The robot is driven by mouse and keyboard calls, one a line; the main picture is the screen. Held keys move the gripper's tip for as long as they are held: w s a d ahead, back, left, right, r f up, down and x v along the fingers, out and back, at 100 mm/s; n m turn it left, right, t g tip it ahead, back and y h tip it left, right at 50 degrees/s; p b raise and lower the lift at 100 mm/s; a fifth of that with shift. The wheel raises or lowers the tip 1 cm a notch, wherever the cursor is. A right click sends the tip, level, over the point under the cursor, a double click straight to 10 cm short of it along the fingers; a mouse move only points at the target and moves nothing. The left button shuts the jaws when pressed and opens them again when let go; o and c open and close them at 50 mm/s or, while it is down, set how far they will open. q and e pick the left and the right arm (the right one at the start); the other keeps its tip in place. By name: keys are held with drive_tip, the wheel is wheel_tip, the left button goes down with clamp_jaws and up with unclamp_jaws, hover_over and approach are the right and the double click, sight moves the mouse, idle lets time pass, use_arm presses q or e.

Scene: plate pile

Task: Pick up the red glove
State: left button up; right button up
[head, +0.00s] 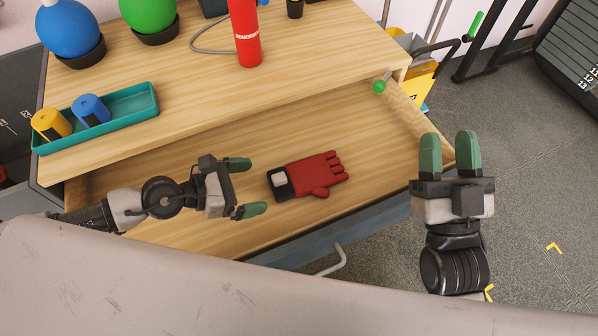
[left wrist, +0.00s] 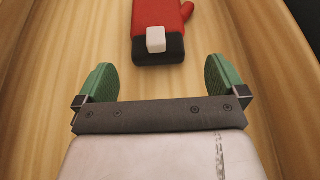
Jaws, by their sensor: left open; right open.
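The red glove (head: 311,174) lies flat in the open wooden drawer (head: 300,222), with its fingers to the right. Its black cuff with a white patch faces my left gripper. The glove also shows at the top of the left wrist view (left wrist: 160,16), cuff toward the fingers and its far part cut off. My left gripper (head: 245,187) is open and empty, just left of the cuff and apart from it. In the left wrist view its green fingertips (left wrist: 160,80) are spread wider than the cuff. My right gripper (head: 451,152) is open and empty, at the drawer's right end.
A wooden tabletop (head: 300,60) stands behind and above the drawer. It holds a teal tray (head: 135,105) with yellow and blue containers, a red cylinder (head: 246,35), and blue and green round objects. The drawer walls bound the glove's space. Floor is open to the right.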

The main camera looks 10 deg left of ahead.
sight(273, 181)
use_arm(q)
drive_tip(key=shift+w+d+f, duration=0.15)
drive_tip(key=shift+w+d, duration=0.2)
drive_tip(key=shift+d, duration=0.25)
drive_tip(key=shift+w+d+f, duration=0.1)
drive_tip(key=shift+w+d, duration=0.05)
drive_tip(key=shift+d, duration=0.05)
drive_tip(key=x, duration=0.3)
drive_tip(key=shift+w+d+f, duration=0.1)
drive_tip(key=shift+w+d, duration=0.05)
drive_tip(key=shift+w, duration=0.2)
drive_tip(key=shift+w+d+f, duration=0.2)
drive_tip(key=shift+w+d, duration=0.05)
drive_tip(key=shift+d, duration=0.1)
drive_tip(key=c, duration=0.9)
use_arm(e)
drive_tip(key=shift+w+d+f+g, duration=0.1)
drive_tip(key=shift+w+f+g, duration=0.3)
drive_tip(key=shift+f+g, duration=0.2)
